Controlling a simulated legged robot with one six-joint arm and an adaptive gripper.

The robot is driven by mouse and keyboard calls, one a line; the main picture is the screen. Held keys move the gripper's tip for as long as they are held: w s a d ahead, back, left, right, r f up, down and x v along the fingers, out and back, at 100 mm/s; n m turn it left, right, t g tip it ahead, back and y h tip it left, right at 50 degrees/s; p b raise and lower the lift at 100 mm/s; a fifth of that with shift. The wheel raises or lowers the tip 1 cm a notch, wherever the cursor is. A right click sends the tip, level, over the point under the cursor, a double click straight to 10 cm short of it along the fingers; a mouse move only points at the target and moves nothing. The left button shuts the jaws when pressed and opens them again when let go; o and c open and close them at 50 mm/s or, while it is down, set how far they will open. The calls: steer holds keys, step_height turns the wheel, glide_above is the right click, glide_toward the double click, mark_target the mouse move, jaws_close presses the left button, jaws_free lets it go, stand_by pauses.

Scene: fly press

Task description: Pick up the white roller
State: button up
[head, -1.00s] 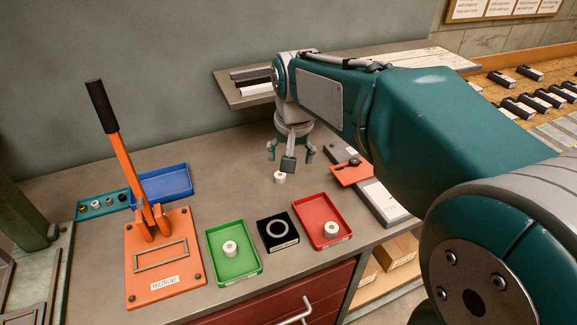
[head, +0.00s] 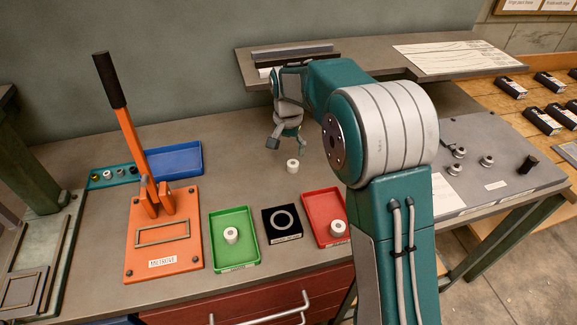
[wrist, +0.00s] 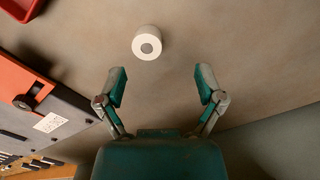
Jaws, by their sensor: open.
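A small white roller (head: 292,166) with a dark centre stands on the bare bench top, behind the black ring block. My gripper (head: 286,143) is open and empty, behind and above this roller, apart from it. In the wrist view the roller (wrist: 147,43) lies beyond the two spread fingertips (wrist: 160,75), slightly left of the middle between them. Another white roller (head: 231,235) stands in the green tray (head: 250,262), and one more (head: 338,228) in the red tray (head: 318,203), partly beside my arm.
An orange lever press (head: 185,245) stands at left, with a blue tray (head: 185,160) behind it. The black ring block (head: 270,228) lies between the green and red trays. A raised shelf (head: 385,62) is behind my arm. A grey panel with knobs (head: 500,140) is at right.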

mark_target(294, 163)
steer(key=f, duration=0.1)
steer(key=d+f, duration=0.2)
steer(key=shift+s+d, duration=0.15)
steer(key=shift+s, duration=0.1)
steer(key=shift+a+f, duration=0.25)
steer(key=shift+f, duration=0.4)
steer(key=shift+a+f, duration=0.2)
steer(key=shift+f, duration=0.4)
steer(key=shift+a, duration=0.4)
steer(key=shift+d, duration=0.3)
steer(key=c, duration=0.7)
steer(key=shift+d, duration=0.3)
steer(key=shift+c, duration=1.3)
